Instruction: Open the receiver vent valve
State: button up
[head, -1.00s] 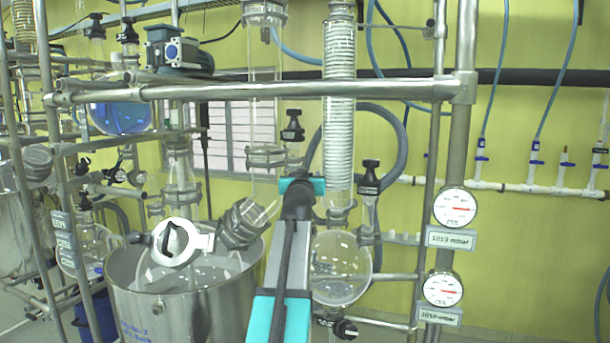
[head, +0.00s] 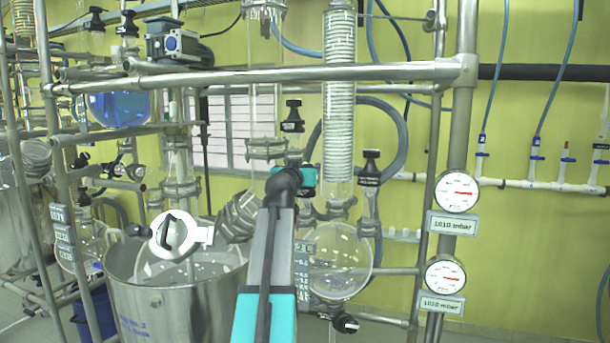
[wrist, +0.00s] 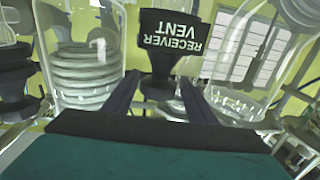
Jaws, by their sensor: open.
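The receiver vent valve (wrist: 172,44) is a black knob with a white "RECEIVER VENT" label, upside down in the wrist view. In the head view a black valve (head: 293,117) between the plain glass column and the coil condenser appears to be the same one. My gripper (wrist: 160,92) is open, with its dark fingers on either side of the picture below the label, near the valve's narrower neck. I cannot tell whether they touch it. In the head view my gripper (head: 303,178) is below the valve, its fingers mostly hidden by the arm.
The coil condenser (head: 340,110) and the plain glass column (head: 264,110) stand close on either side. Another black valve (head: 371,168) is at the right, above the round flask (head: 340,262). A metal rail (head: 400,73) crosses above. A steel vessel (head: 180,310) stands lower left.

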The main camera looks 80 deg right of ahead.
jog(key=shift+f+m+g+y+b, duration=0.15)
jog(key=shift+m+g+b, duration=0.7)
jog(key=shift+b, duration=1.4)
jog(key=shift+m+g+y+b, duration=0.15)
jog(key=shift+m+g+b, duration=0.3)
jog(key=shift+g+b, duration=1.25)
jog(key=shift+t+b, duration=0.25)
jog(key=shift+b, duration=0.85)
jog(key=shift+r, duration=0.2)
jog(key=shift+c, duration=0.3)
jog(key=c, duration=0.8)
jog(key=t+p, duration=0.1)
jog(key=p, duration=0.1)
jog(key=shift+s+a+r+n+t+p, duration=0.1)
jog(key=shift+r+n+t+p, duration=0.05)
jog(key=shift+n+t+p, duration=0.25)
jog(key=n+t+p, duration=0.1)
jog(key=t+p, duration=0.1)
jog(key=p, duration=0.3)
jog(key=n+t+p, duration=0.2)
jog(key=t+p, duration=0.1)
jog(key=p, duration=0.3)
jog(key=shift+n+t, duration=0.3)
jog(key=shift+f+t, duration=0.2)
jog(key=shift+t, duration=0.2)
